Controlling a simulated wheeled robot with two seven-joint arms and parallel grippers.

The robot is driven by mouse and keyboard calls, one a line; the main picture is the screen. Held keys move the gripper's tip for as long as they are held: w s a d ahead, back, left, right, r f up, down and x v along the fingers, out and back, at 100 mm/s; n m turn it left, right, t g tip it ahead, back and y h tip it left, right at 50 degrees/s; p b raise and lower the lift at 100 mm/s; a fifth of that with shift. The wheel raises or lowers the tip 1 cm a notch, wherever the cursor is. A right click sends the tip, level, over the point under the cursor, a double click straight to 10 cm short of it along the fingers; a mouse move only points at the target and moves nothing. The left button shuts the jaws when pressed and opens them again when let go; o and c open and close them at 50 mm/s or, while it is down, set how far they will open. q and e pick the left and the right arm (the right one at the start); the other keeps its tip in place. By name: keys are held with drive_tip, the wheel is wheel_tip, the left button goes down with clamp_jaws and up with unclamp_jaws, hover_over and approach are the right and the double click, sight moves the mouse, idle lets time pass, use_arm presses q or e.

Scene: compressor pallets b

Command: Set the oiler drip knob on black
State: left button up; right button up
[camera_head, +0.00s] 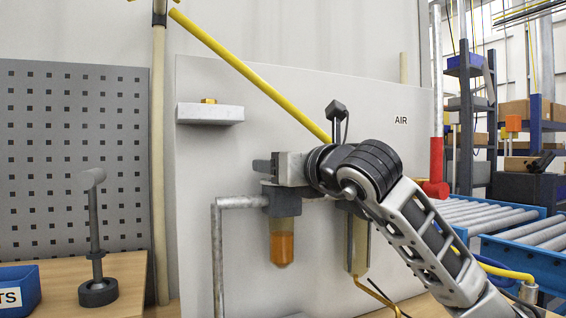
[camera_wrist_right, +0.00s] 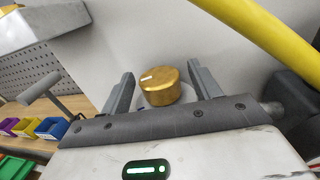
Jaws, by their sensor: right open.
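The oiler's drip knob (camera_wrist_right: 160,86) is a round gold knob with a short white mark on its top, pointing to the upper left in the right wrist view. My right gripper (camera_wrist_right: 160,70) is open, with one finger on each side of the knob; I cannot tell if either touches it. A pale dial part with a bit of blue shows at the knob's lower left; no black mark can be made out. In the head view my right gripper (camera_head: 264,166) is above the oiler bowl (camera_head: 282,246) of orange oil and hides the knob. My left gripper is not in view.
A yellow pipe (camera_head: 245,72) slants down close to my right gripper. A second bowl (camera_head: 360,248) hangs behind my forearm. A white ledge (camera_head: 210,115) is on the panel (camera_head: 320,90) at upper left. A grey pipe (camera_head: 218,265) runs down beside the oiler.

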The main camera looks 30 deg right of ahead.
drive_tip(key=c, duration=1)
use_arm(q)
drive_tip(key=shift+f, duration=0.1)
use_arm(e)
drive_tip(key=shift+o, duration=0.2)
